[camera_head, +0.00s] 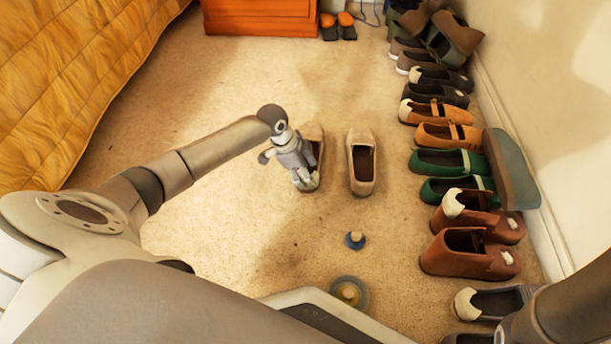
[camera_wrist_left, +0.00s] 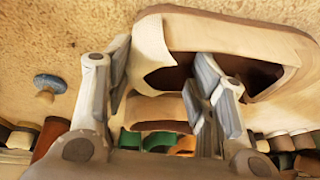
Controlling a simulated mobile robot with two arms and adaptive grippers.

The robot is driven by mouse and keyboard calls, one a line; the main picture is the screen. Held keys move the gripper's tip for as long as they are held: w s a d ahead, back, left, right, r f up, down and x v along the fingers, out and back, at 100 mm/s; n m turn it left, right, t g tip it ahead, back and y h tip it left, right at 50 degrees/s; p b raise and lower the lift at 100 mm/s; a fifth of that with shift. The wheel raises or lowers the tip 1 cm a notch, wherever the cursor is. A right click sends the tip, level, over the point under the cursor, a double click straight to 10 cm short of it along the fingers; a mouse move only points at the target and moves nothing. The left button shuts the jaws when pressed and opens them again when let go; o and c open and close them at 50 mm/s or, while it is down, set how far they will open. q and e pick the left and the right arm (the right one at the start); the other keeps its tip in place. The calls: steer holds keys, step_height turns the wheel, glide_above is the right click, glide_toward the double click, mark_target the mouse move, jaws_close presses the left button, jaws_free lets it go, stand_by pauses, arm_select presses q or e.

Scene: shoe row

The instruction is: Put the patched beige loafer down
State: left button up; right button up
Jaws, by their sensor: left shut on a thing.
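The patched beige loafer (camera_head: 314,133) is in my left gripper (camera_head: 303,177), left of a second beige loafer (camera_head: 361,163). In the left wrist view the held loafer (camera_wrist_left: 240,36) shows a pale patch (camera_wrist_left: 151,50) by its opening. The fingers of my left gripper (camera_wrist_left: 162,82) are shut on its rim at the heel end, one outside and one in the opening. The second loafer (camera_wrist_left: 165,108) shows between the fingers. The held loafer is level, at or close above the carpet; I cannot tell if it touches. My right gripper is out of view.
A row of several shoes, including a green one (camera_head: 450,162) and a brown one (camera_head: 470,254), runs along the right wall. A small blue-based knob (camera_head: 355,240) stands on the carpet. A bed (camera_head: 70,80) is at left, an orange cabinet (camera_head: 260,17) at back. Carpet left of the loafers is clear.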

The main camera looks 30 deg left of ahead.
arm_select(q)
steer(key=shift+f, duration=0.2)
steer(key=o, duration=1.3)
steer(key=shift+c, duration=0.2)
